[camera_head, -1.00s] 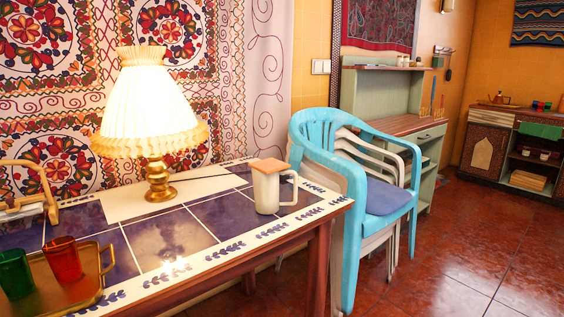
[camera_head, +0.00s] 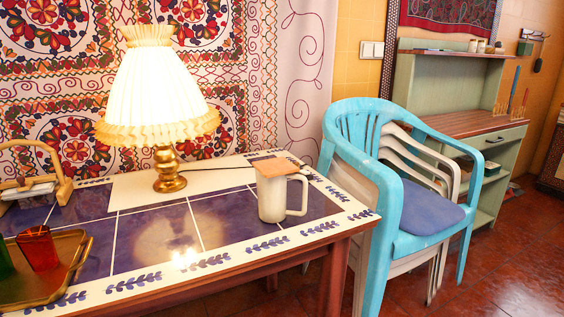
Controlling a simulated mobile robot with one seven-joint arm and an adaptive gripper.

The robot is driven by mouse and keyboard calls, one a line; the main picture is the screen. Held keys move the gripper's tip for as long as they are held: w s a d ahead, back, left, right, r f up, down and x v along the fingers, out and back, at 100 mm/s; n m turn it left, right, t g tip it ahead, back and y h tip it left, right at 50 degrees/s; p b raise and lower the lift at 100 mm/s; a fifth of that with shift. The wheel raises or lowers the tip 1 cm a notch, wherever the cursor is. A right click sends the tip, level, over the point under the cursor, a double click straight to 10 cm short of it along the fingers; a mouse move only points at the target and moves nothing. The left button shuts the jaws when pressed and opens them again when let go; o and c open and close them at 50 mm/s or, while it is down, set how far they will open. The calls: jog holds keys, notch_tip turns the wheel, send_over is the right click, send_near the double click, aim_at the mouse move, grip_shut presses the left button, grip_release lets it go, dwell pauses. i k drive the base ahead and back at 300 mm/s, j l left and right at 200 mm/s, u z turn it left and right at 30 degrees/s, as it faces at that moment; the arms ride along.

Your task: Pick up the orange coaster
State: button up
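The orange coaster (camera_head: 276,166) is a thin, flat square. It lies on top of a white mug (camera_head: 271,200), covering its opening. The mug stands upright near the right end of the blue-tiled table (camera_head: 140,240), with its handle to the right. My gripper is not in view.
A lit lamp (camera_head: 158,95) with a brass base stands left of the mug. A tray (camera_head: 70,270) with a red cup (camera_head: 38,248) sits at the table's left front. Stacked chairs (camera_head: 405,190), the front one turquoise, stand right of the table. Tiled floor shows at the lower right.

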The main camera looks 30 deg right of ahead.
aim_at(270, 168)
jog(key=l+u, duration=0.1)
jog(key=l, duration=0.4)
jog(key=l+u, duration=0.15)
jog(key=l, duration=0.4)
jog(key=l+u, duration=0.1)
jog(key=l, duration=0.4)
jog(key=k+l+u, duration=0.15)
jog(key=l, duration=0.35)
jog(key=l+u, duration=0.1)
jog(key=l, duration=0.45)
jog(key=k+l+u, duration=0.1)
jog(key=l, duration=0.4)
jog(key=k+l+u, duration=0.15)
jog(key=l, duration=0.3)
jog(key=l+u, duration=0.1)
jog(key=l, duration=0.5)
jog(key=k+l, duration=0.15)
jog(key=l, duration=0.45)
jog(key=l+u, duration=0.15)
jog(key=l, duration=0.5)
jog(key=k, duration=0.05)
